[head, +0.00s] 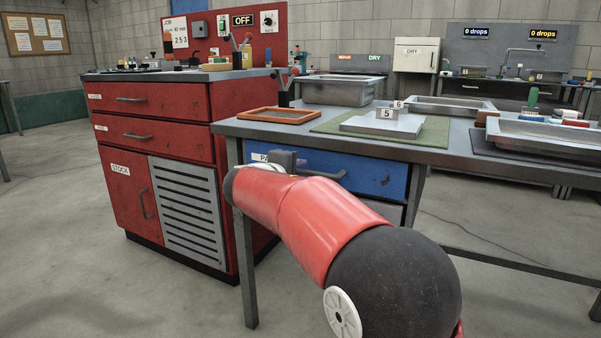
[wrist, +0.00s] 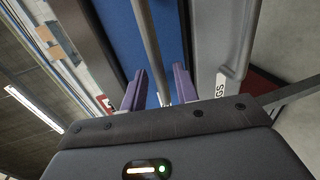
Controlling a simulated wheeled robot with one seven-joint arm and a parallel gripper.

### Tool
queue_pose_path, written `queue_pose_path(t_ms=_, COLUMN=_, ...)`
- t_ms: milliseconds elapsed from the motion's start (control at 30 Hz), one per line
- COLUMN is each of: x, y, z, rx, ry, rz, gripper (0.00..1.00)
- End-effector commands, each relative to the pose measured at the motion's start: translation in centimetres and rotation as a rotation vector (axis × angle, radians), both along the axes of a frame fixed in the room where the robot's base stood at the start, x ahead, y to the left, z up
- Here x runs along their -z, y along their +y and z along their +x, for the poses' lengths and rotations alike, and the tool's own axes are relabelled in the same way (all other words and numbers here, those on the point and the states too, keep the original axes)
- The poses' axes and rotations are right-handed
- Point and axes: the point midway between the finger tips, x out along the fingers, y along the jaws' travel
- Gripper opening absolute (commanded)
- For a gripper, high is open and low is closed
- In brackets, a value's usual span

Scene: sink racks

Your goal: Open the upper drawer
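The upper drawer has a blue front (head: 372,175) under the grey worktable, and it looks closed. Its grey bar handle (head: 322,173) shows partly beside my arm in the head view. In the wrist view the blue front (wrist: 172,30) fills the top middle, and the handle (wrist: 146,30) runs down between the two purple fingers of my gripper (wrist: 158,88). The fingers are open, with gaps visible on both sides of the bar. My wrist covers part of the drawer and its label in the head view, and the fingertips are hidden there.
A grey lower drawer (wrist: 210,35) with its own handle (wrist: 240,45) lies beside the blue one. A red cabinet (head: 150,155) stands at left. The tabletop carries an orange-framed tray (head: 278,121), a green mat (head: 433,137) and metal basins (head: 342,91). A table leg (head: 246,270) stands near my arm.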

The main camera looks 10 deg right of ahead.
Motion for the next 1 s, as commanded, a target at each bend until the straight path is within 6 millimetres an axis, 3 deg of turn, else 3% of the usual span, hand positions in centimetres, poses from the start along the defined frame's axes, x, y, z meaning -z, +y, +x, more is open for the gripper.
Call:
queue_pose_path(t_ms=167, x=0.27, y=-0.81, z=1.10, rx=0.001, ry=0.000, rz=0.000, gripper=0.30)
queue_pose_path(t_ms=433, x=0.32, y=-0.88, z=1.19, rx=0.000, ry=0.000, rz=0.000, gripper=0.30)
queue_pose_path(t_ms=667, x=0.31, y=-0.85, z=1.17, rx=0.000, ry=0.001, rz=0.001, gripper=0.00)
queue_pose_path(t_ms=1000, x=0.33, y=-0.66, z=1.16, rx=-0.001, ry=0.001, rz=0.001, gripper=0.00)
